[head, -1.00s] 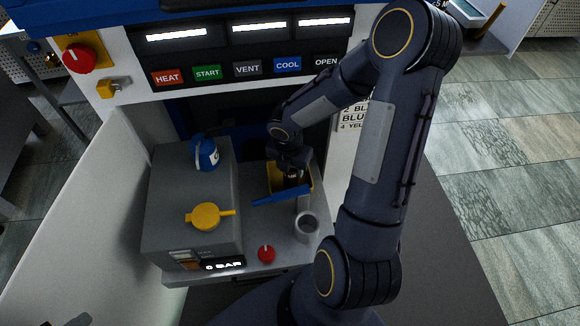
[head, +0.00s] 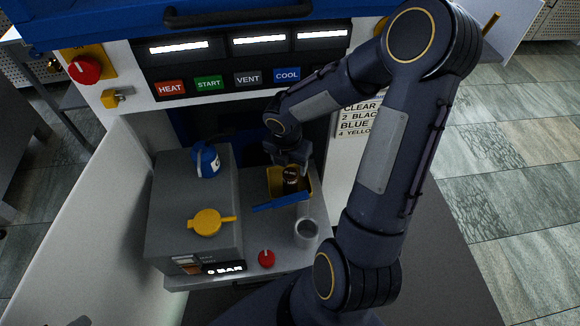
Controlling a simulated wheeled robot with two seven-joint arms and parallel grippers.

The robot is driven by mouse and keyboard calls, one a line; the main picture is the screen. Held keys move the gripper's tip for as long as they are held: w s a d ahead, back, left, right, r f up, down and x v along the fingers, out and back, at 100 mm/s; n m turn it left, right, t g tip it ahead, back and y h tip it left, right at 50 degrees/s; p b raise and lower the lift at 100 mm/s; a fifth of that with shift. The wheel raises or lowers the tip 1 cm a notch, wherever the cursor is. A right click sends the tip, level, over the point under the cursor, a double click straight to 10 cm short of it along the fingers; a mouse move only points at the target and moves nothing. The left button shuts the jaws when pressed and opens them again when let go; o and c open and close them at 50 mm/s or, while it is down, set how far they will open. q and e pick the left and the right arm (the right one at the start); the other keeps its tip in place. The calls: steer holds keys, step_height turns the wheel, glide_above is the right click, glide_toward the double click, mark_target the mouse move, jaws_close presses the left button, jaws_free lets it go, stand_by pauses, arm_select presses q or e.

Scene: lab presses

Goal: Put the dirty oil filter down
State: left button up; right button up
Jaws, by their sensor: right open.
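The dirty oil filter (head: 291,178) is a small dark brown, round-topped piece. It sits inside the yellow bin (head: 274,182), below my right gripper. My right gripper (head: 289,166) is open just above it, and the gap between fingers and filter is too small to judge. My arm hides part of the bin's back. My left gripper is not in view.
A grey box with a yellow-handled valve (head: 207,222), a blue fitting (head: 206,161) and a pressure display (head: 224,268) stands left of the bin. A grey cup (head: 306,232) and red knob (head: 266,258) are in front. A button panel (head: 231,82) is behind.

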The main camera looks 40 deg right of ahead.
step_height(320, 180, up, 2)
steer(key=shift+a, duration=0.1)
steer(key=s+a+r+m+t+y, duration=0.2)
steer(key=s+a+r+m, duration=0.3)
steer(key=m, duration=0.7)
steer(key=s+a+r+m+t+y, duration=0.3)
steer(key=s+a+r+m, duration=0.2)
steer(key=s+r+m, duration=0.4)
steer(key=m, duration=0.4)
steer(key=shift+s+a+r, duration=0.25)
steer(key=shift+a+r, duration=0.1)
steer(key=shift+a, duration=0.05)
steer(key=shift+r, duration=0.1)
